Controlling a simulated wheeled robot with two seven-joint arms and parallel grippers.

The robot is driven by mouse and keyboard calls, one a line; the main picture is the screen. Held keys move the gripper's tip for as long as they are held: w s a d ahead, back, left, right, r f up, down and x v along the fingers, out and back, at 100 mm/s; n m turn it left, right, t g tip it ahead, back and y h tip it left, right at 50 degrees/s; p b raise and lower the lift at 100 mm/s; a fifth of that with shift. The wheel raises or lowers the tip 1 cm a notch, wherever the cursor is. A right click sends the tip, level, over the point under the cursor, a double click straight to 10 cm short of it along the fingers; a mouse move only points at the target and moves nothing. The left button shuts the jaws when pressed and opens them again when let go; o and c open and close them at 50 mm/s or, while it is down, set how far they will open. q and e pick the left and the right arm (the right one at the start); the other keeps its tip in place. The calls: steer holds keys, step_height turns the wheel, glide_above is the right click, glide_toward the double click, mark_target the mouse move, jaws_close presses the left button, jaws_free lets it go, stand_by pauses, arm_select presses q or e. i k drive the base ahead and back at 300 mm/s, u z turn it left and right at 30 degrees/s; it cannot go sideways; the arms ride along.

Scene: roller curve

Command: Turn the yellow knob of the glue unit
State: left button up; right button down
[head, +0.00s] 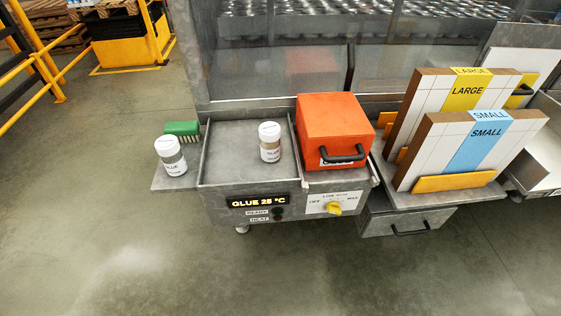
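The glue unit (222,207) is a grey metal box standing in the middle of the head view. Its front has a lit display (257,201) reading "GLUE 25 °C". The yellow knob (334,208) sits on a white dial plate at the right of that front. The plate has OFF at left, LOW and another word partly legible at top, and MAX at right. I cannot tell exactly where the knob points. READY and HEAT labels with small lamps are below the display. Neither of my grippers shows in the head view.
An orange box (330,128) with a black handle and a white-lidded jar (270,142) stand on the unit. Another jar (171,155) and a green brush (183,130) are on the left shelf. LARGE (433,107) and SMALL (440,157) panels stand at right. The floor in front is clear.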

mark_target(333, 207)
steer(key=u, duration=2.85)
steer(key=k, duration=2.25)
steer(key=z, duration=2.75)
